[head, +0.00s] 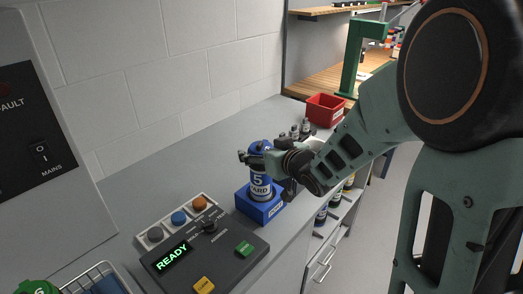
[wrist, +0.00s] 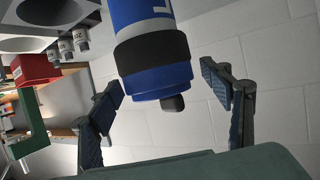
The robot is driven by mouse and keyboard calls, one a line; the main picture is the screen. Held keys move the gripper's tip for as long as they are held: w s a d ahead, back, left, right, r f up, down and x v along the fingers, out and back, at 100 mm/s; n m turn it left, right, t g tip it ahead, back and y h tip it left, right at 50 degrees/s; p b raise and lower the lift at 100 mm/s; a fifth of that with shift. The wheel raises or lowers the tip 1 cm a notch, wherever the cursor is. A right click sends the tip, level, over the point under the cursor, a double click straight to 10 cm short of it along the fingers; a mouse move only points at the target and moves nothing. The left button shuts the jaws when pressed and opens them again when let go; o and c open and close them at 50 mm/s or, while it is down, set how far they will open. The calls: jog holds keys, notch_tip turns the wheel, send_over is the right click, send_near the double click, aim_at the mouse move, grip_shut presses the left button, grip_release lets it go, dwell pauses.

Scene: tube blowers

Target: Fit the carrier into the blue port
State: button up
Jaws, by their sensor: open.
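The carrier (head: 260,187) is a blue cylinder with a white band reading "5" and "WARD". It stands upright on a blue block (head: 262,208) with a white label, on the grey counter. Its lower end meets the block's top; I cannot tell how deep it sits. Whether this block is the blue port is unclear. My gripper (head: 256,156) is at the carrier's upper end. In the wrist view the carrier's end (wrist: 155,72), with a black band and dark knob, lies between my open fingers (wrist: 168,92), with gaps showing on both sides.
A control panel (head: 205,255) with a green READY display, lever and coloured buttons is at the front left. A red bin (head: 325,109) and several small bottles stand farther back. A grey piece with round openings (wrist: 38,30) shows in the wrist view. A wall borders the counter.

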jog(key=shift+r, duration=0.2)
jog(key=shift+s+d+r, duration=0.1)
jog(key=shift+s+d, duration=0.05)
jog(key=shift+s, duration=0.05)
jog(key=p+v, duration=0.2)
jog(key=v, duration=0.9)
jog(key=shift+s, duration=0.25)
jog(key=shift+d, duration=0.15)
